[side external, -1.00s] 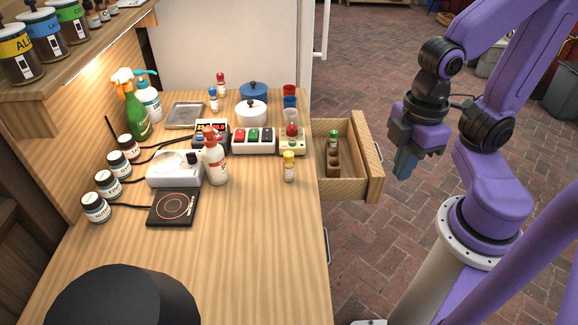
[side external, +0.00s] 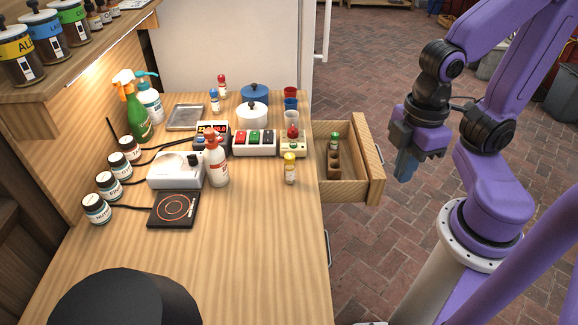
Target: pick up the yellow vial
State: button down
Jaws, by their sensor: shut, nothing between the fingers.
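The yellow vial (side external: 289,169) is a small clear vial with a yellow cap. It stands upright on the wooden table, near the right edge and in front of the small scale. My gripper (side external: 405,168) is shut and empty. It points down in the air to the right of the open drawer, well apart from the vial.
The open drawer (side external: 374,150) juts from the table's right side and holds a green-capped vial (side external: 334,139) in a rack. A white bottle (side external: 216,160), a hot plate (side external: 174,210) and a button box (side external: 255,143) stand left of the vial. The front of the table is mostly clear.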

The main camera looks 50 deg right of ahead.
dwell(0.3)
jog(key=c, duration=0.8)
grip_release()
jog(key=n+t+h, duration=0.8)
jog(key=n+t, duration=0.3)
jog(key=n, duration=0.6)
send_near(291, 167)
jog(key=x, duration=0.4)
jog(key=shift+s+a+f, duration=0.1)
jog(key=shift+f, duration=0.15)
jog(key=shift+x, duration=2.6)
